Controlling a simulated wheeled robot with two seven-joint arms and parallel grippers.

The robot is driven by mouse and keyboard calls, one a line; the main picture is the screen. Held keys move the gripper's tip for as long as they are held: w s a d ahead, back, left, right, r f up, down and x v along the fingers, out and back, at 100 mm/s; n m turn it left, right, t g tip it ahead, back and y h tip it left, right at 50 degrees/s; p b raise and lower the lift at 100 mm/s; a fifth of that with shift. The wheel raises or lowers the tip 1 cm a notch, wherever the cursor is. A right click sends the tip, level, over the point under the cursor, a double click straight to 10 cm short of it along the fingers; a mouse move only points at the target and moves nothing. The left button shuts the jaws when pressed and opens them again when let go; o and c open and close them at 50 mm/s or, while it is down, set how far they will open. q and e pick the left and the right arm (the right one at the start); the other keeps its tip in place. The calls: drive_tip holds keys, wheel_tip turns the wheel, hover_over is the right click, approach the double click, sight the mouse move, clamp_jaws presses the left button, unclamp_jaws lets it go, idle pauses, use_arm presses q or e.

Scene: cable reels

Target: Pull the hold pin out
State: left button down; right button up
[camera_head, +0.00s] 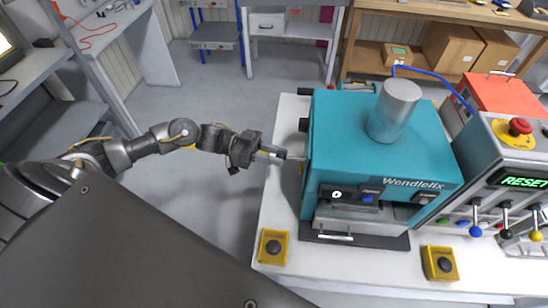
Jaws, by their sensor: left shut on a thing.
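The teal Wendlefix machine (335,135) stands on the white table. My left gripper (281,154) reaches in from the left, level with the machine's left side. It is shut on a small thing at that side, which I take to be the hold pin. The fingers hide most of it, and I cannot tell how far it sits in the machine. Two dark knobs (304,125) stick out of the same side, further back than my gripper. My right gripper is not in view.
A grey cylinder (394,110) stands on top of the machine, with a blue cable behind. Yellow button boxes (273,247) (440,263) sit at the table's front. A control box with a RESET display (524,182) and levers stands at the right. Floor left of the table is clear.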

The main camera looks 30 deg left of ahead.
use_arm(q)
drive_tip(key=shift+a, duration=0.1)
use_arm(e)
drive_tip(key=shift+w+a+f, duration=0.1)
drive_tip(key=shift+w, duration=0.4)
use_arm(q)
drive_tip(key=c, duration=1.5)
unclamp_jaws()
drive_tip(key=o, duration=0.4)
drive_tip(key=shift+c, duration=0.2)
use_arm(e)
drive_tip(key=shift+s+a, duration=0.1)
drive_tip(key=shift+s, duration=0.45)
use_arm(q)
drive_tip(key=shift+a, duration=0.1)
drive_tip(key=s+a+b, duration=0.2)
drive_tip(key=a+b, duration=0.2)
drive_tip(key=a, duration=0.6)
drive_tip(key=shift+a, duration=0.3)
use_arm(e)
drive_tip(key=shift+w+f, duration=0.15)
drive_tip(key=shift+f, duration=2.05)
